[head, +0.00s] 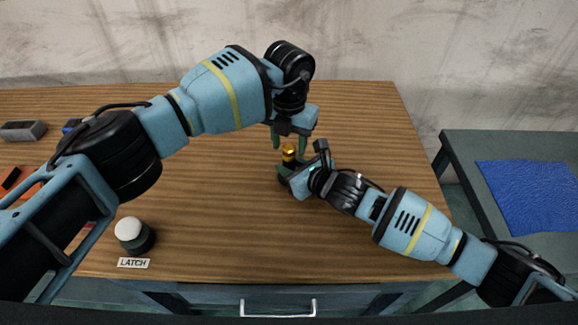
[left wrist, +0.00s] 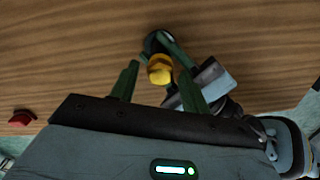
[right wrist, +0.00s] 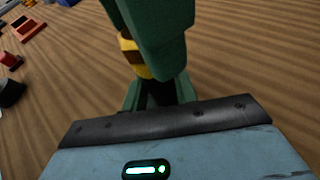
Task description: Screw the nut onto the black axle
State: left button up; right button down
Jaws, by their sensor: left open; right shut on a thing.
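The yellow nut (head: 289,150) with a dark band below its top stands over the middle of the wooden table. It also shows in the left wrist view (left wrist: 160,70) and, partly covered by green fingers, in the right wrist view (right wrist: 134,57). My left gripper (head: 288,143) points down and is open, its fingers on either side of the nut with gaps visible. My right gripper (head: 291,174) is low, coming from the right, and is shut on a dark part just under the nut, apparently the black axle. The axle is mostly hidden, so I cannot tell how the nut sits on it.
A white-topped round button (head: 129,232) stands at the front left behind a LATCH label (head: 134,263). A grey block (head: 22,131) and an orange part (head: 12,178) lie at the far left. A side table with a blue mat (head: 530,190) stands at the right. The table's back right is clear.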

pick_arm(q)
jog(key=c, duration=1)
jog(key=shift+m, duration=0.8)
jog(key=o, duration=1.2)
notch_tip(320, 180, up, 12)
pick_arm(e)
jog(key=c, duration=1)
grip_release()
